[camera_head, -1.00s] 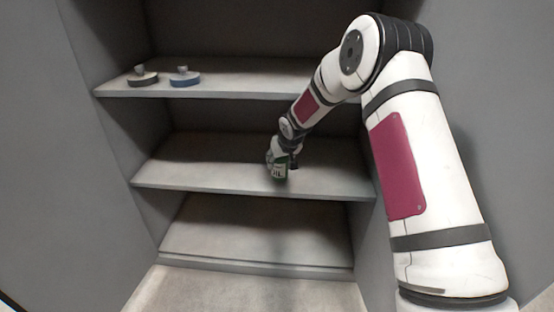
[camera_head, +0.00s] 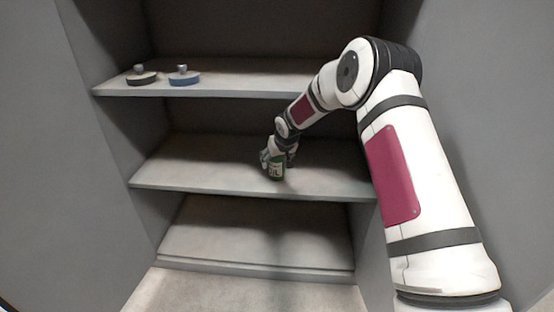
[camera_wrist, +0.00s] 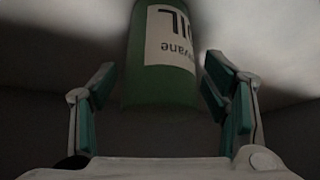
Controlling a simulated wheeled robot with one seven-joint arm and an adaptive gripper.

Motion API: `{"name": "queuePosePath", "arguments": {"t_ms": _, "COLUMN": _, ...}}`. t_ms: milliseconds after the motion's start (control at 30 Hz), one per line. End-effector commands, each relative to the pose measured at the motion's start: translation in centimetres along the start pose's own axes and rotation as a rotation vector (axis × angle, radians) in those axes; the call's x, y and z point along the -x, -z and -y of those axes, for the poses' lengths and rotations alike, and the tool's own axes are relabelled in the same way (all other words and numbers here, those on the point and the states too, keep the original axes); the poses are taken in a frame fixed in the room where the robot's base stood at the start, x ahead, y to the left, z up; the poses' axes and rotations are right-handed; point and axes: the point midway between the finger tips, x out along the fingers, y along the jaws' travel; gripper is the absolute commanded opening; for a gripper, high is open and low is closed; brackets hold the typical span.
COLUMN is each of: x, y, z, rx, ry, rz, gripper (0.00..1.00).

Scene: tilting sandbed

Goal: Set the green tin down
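The green tin (camera_head: 275,172) with a white label stands on the middle shelf (camera_head: 200,180), close to its front edge, and looks upright. In the wrist view the tin (camera_wrist: 162,85) is between my two fingers, with its label upside down in the picture. My gripper (camera_head: 278,160) is around the tin from above and behind in the head view. In the wrist view the fingers of my gripper (camera_wrist: 160,68) are spread, with a narrow gap on each side of the tin. The tin's far end is cut off by the top of the wrist view.
The upper shelf (camera_head: 240,84) holds a dark round knobbed object (camera_head: 141,78) and a blue one (camera_head: 184,78) at its left. The middle shelf is clear left and right of the tin. A lower shelf (camera_head: 250,235) is empty. Grey side walls (camera_head: 35,150) flank the shelves.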

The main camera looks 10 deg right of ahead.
Motion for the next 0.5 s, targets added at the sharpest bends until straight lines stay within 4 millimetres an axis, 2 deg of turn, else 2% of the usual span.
{"name": "queuePosePath", "arguments": {"t_ms": 300, "x": 0.3, "y": 0.2, "z": 0.0, "rx": 0.0, "ry": 0.0, "rz": 0.0, "gripper": 0.69}}
{"name": "queuePosePath", "arguments": {"t_ms": 367, "x": 1.0, "y": 0.2, "z": 0.0, "rx": 0.0, "ry": 0.0, "rz": 0.0, "gripper": 0.69}}
{"name": "queuePosePath", "arguments": {"t_ms": 500, "x": 3.5, "y": 0.3, "z": 0.0, "rx": -0.001, "ry": -0.001, "rz": -0.001, "gripper": 0.69}}
